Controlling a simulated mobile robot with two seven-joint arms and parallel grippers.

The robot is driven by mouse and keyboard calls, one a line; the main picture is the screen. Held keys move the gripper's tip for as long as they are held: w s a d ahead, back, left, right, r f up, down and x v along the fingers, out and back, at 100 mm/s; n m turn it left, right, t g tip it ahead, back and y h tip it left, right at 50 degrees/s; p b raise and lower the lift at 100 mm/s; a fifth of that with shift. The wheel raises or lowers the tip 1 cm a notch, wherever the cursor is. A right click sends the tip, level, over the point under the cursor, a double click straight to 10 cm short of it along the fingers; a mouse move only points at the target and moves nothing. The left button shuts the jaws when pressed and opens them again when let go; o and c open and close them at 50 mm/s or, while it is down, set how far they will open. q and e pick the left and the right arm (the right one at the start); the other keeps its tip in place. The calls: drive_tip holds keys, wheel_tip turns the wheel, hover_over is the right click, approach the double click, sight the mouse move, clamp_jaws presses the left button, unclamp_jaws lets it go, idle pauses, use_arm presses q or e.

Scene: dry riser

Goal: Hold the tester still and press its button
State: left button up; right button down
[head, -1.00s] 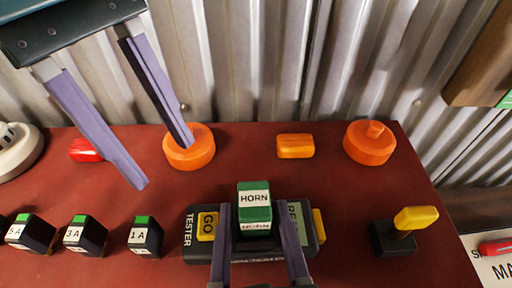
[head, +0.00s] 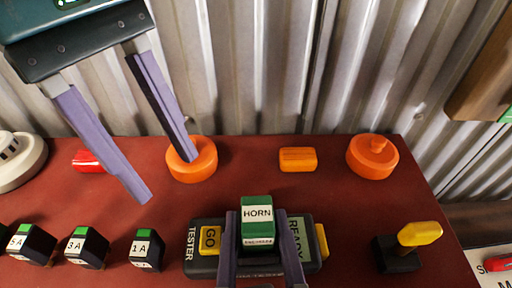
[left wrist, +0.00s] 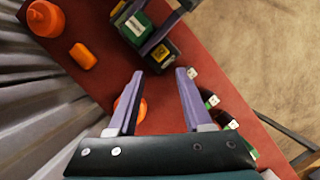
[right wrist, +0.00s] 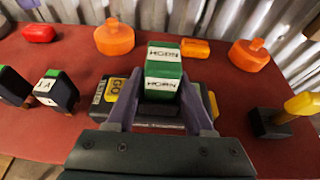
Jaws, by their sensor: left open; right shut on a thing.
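The black tester (head: 205,265) lies at the front of the red bench, with a yellow GO button (head: 210,240) at its left and a READY display (head: 296,240) at its right. A green block marked HORN (head: 257,215) stands upright in the tester's middle. My right gripper (head: 258,214) is shut on the HORN block; its fingers lie along both sides, as the right wrist view also shows (right wrist: 161,75). My left gripper (head: 170,180) is open and empty, behind and left of the tester, above the bench. The left wrist view shows its spread fingers (left wrist: 160,72).
Black blocks marked 1 A (head: 147,249), 3 A (head: 87,247) and 5 A stand to the left. Orange round pieces (head: 372,157) and an orange block (head: 297,159) lie at the back. A yellow-handled lever (head: 419,233) stands right. Corrugated metal rises behind the bench.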

use_arm(q)
drive_tip(key=shift+c, duration=0.2)
clamp_jaws()
idle(1.5)
